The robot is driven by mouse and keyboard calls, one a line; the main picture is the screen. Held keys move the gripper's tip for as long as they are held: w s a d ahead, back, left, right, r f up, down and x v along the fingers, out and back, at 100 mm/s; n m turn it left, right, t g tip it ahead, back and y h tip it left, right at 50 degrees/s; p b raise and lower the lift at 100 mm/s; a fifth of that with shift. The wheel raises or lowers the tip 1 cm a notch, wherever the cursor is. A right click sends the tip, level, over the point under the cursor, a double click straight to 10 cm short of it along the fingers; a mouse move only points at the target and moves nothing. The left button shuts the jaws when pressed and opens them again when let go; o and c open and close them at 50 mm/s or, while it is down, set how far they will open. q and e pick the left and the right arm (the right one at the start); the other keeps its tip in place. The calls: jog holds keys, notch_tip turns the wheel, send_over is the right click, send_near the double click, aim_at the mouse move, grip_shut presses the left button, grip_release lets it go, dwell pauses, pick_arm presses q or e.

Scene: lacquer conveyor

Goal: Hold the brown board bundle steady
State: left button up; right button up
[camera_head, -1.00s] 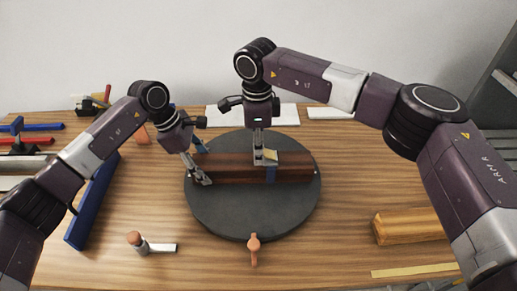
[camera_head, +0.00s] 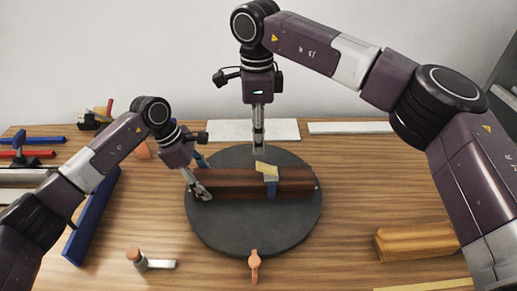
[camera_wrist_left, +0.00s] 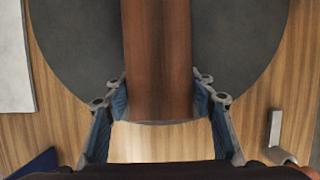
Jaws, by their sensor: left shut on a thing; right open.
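The brown board bundle (camera_head: 240,184) lies level across the dark round turntable (camera_head: 255,228). My left gripper (camera_head: 200,177) is shut on its left end, one finger in front and one behind. In the left wrist view, the bundle (camera_wrist_left: 156,55) runs between the two blue-padded fingers (camera_wrist_left: 160,105). A grey band (camera_head: 271,186) with a pale yellow piece (camera_head: 266,167) on top sits around the bundle right of its middle; its back is hidden. My right gripper (camera_head: 258,149) is open and apart from the bundle, above the turntable's rear edge.
A small hammer-like tool (camera_head: 148,262) and a blue bar (camera_head: 93,215) lie left. A light wood block (camera_head: 410,242) lies right. White panels (camera_head: 255,130) lie at the back.

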jog(key=shift+r, duration=0.7)
jog(key=y, duration=0.5)
send_near(260, 165)
jog(key=x, duration=0.9)
